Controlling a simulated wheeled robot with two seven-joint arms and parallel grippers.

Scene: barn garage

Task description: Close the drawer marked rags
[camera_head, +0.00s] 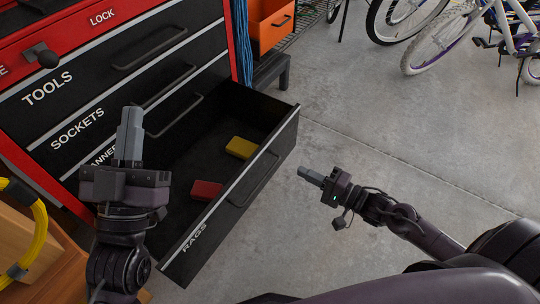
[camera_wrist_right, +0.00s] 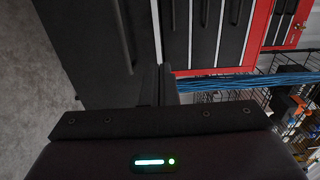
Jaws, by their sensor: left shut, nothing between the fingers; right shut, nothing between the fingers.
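The rags drawer (camera_head: 228,209), black with a silver strip lettered RAGS, is pulled well out of the tool cabinet in the head view. A red block (camera_head: 206,190) and a yellow block (camera_head: 240,147) lie inside it. My left gripper (camera_head: 130,122) is shut and empty, in front of the cabinet at the drawer's left side. My right gripper (camera_head: 304,173) is shut and empty, to the right of the drawer front and apart from it, pointing toward it. In the right wrist view, the right fingers (camera_wrist_right: 158,84) show before a dark drawer front.
The cabinet's upper drawers, marked tools (camera_head: 48,88) and sockets (camera_head: 77,128), are shut. An orange bin (camera_head: 270,25) stands behind right, with bicycles (camera_head: 425,35) farther back. A yellow cable (camera_head: 36,235) hangs at left.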

